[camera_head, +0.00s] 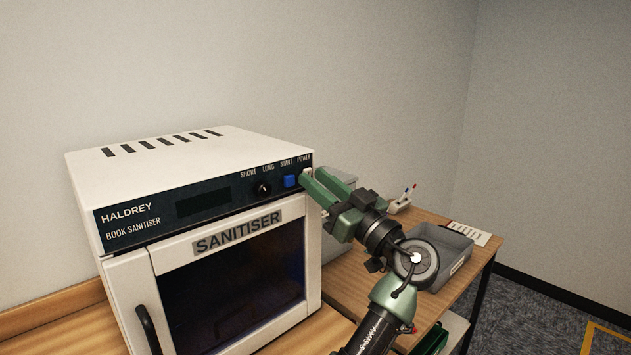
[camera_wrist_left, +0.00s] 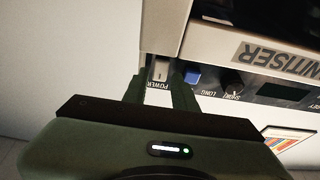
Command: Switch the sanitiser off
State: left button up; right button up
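The sanitiser (camera_head: 195,150) is a white box labelled HALDREY BOOK SANITISER, with a dark control panel along its top front. The panel has a dark display (camera_head: 203,201), a black knob (camera_head: 264,189), a blue START button (camera_head: 290,181) and a pale POWER switch (camera_head: 307,173) at its right end. My left gripper (camera_head: 318,182) is at that right end. In the left wrist view, upside down, its two green fingers are apart, one each side of the POWER switch (camera_wrist_left: 161,71). I cannot tell whether they touch the panel. The display looks blank. My right gripper is not in view.
The sanitiser's glass door (camera_head: 235,285) is closed, with a black handle (camera_head: 148,330) at left. A grey tray (camera_head: 440,250), a paper sheet (camera_head: 468,233) and a small pen holder (camera_head: 400,205) are on the wooden table to the right. A wall stands close behind.

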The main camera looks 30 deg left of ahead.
pick_arm(q)
jog(key=b+v, duration=0.2)
jog(key=v, duration=0.5)
